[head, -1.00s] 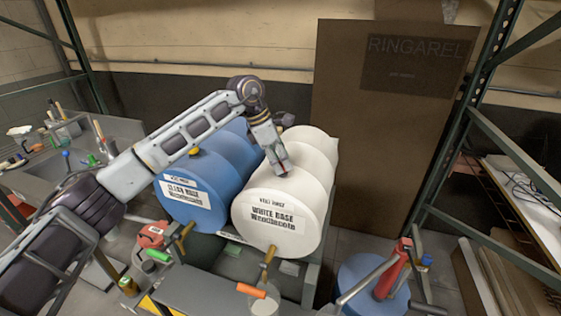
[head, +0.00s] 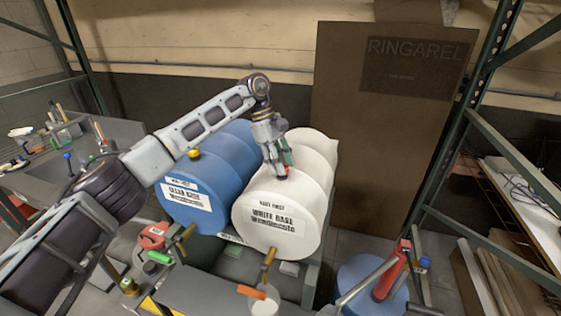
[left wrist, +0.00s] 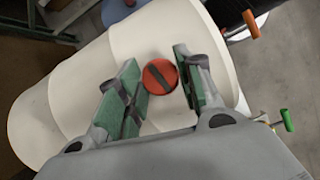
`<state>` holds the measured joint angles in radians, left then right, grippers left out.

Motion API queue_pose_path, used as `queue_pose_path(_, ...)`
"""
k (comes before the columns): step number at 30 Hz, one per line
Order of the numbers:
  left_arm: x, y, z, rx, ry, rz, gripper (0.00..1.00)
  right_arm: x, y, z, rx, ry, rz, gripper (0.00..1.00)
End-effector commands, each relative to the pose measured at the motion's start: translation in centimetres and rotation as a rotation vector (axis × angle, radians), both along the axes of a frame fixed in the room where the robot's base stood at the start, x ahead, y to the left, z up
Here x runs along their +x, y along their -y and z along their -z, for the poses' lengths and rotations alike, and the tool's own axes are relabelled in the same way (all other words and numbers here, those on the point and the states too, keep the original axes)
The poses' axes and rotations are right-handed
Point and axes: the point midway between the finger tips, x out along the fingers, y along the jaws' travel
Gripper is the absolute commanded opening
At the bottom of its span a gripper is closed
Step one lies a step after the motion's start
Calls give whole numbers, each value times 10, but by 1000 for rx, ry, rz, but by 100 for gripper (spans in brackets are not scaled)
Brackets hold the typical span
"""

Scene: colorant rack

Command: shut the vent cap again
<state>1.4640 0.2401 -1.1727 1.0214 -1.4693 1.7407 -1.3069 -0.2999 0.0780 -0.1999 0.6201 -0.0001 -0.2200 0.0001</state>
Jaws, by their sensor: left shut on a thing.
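The white drum (head: 275,222), labelled "WHITE BASE", lies on its side with a round red vent cap (head: 282,175) on its top. In the left wrist view the red cap (left wrist: 160,76) shows a dark bar across its face and sits between the green-padded fingers. My left gripper (head: 279,166) reaches down onto the drum's top and is shut on the cap; its fingers also show in the left wrist view (left wrist: 160,88). In the head view the fingers partly hide the cap. I cannot tell how tightly the cap is seated. My right gripper is not in view.
A blue drum (head: 190,205) with a yellow cap (head: 193,153) lies left of the white one. Taps with coloured handles stick out in front. A brown board (head: 390,130) stands behind.

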Motion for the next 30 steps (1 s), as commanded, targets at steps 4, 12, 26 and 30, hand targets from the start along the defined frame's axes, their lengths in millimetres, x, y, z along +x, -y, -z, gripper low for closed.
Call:
queue_pose_path(4, 1, 0, -1, 0, 0, 76, 12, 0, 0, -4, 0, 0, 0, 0)
queue_pose_path(12, 1, 0, -1, 0, 2, 160, 12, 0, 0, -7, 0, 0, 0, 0)
queue_pose_path(26, 1, 0, -1, 0, 2, 179, 12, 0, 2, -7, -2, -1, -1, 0)
queue_pose_path(30, 1, 0, -1, 0, 2, 179, 46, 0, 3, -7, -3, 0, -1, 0)
